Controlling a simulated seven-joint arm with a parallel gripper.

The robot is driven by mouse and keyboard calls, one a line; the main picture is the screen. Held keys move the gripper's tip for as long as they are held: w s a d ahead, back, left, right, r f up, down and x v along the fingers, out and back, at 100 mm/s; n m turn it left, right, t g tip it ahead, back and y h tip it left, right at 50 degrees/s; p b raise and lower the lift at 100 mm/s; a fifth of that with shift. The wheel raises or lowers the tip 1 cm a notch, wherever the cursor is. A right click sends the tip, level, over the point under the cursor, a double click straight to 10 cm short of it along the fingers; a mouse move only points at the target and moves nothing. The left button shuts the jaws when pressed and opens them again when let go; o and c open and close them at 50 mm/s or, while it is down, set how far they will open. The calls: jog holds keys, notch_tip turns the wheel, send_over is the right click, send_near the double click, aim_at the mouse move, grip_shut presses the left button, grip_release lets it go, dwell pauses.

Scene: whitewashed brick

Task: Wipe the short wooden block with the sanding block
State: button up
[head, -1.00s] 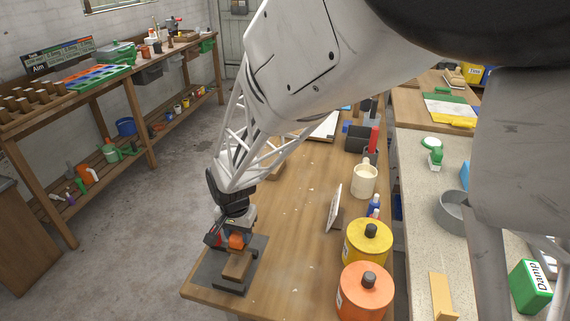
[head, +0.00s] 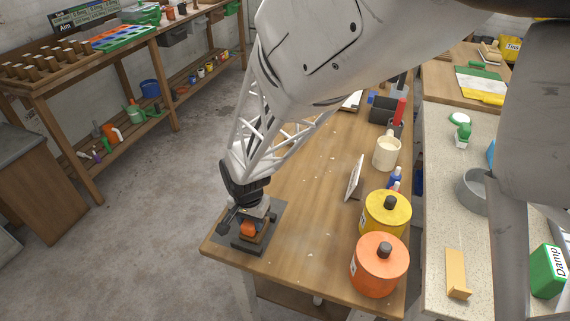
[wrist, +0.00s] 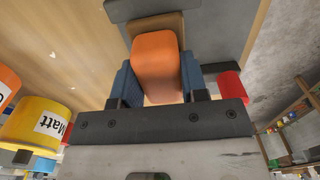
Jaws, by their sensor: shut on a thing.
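My gripper (wrist: 157,82) is shut on the orange sanding block (wrist: 155,65), whose sides lie between the two blue finger pads. In the head view the sanding block (head: 248,230) is over the short wooden block (head: 260,238), near the table's front left corner. The wooden block (wrist: 155,24) shows behind the sanding block in the wrist view, partly hidden by it. It sits between dark stops (head: 240,249) on a grey plate (head: 219,237). I cannot tell whether the two blocks touch.
An orange canister (head: 380,265) and a yellow canister (head: 386,213) stand to the right on the wooden table (head: 310,220). A leaning white panel (head: 354,178) and a cream mug (head: 386,154) stand farther back. The table between plate and canisters is clear.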

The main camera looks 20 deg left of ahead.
jog(key=shift+s, duration=0.9)
jog(key=shift+w, duration=3.35)
jog(key=shift+w+r, duration=0.3)
jog(key=shift+r, duration=0.6)
notch_tip(320, 180, up, 6)
jog(key=shift+r, duration=0.15)
jog(key=shift+w+d, duration=0.1)
